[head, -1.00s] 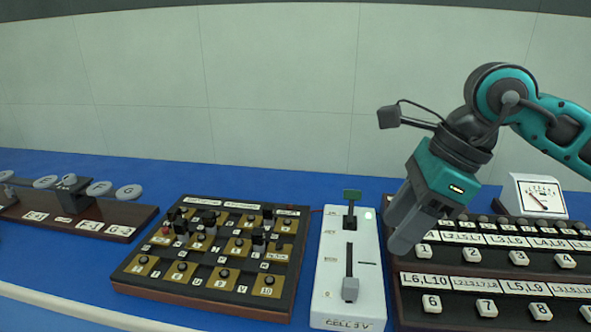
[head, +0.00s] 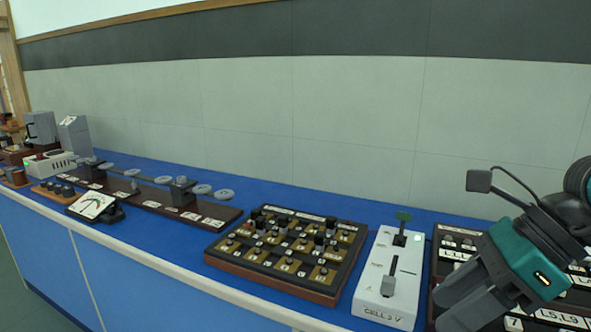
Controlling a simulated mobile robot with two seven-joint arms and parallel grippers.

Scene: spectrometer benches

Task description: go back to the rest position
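My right gripper (head: 458,304), teal and dark grey, is at the lower right, pointing down and left. It is in front of the dark panel with white numbered labels and covers part of it. Its two grey fingers overlap in this view, so I cannot tell whether they are open or shut. No object shows between them. My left gripper is not in view.
A white box labelled CELL 3 V (head: 372,299) with a lever stands left of the gripper. Further left are a plug board (head: 222,256), a long rail with grey discs (head: 222,218) and a meter (head: 95,205). The blue bench (head: 285,197) is bare behind them.

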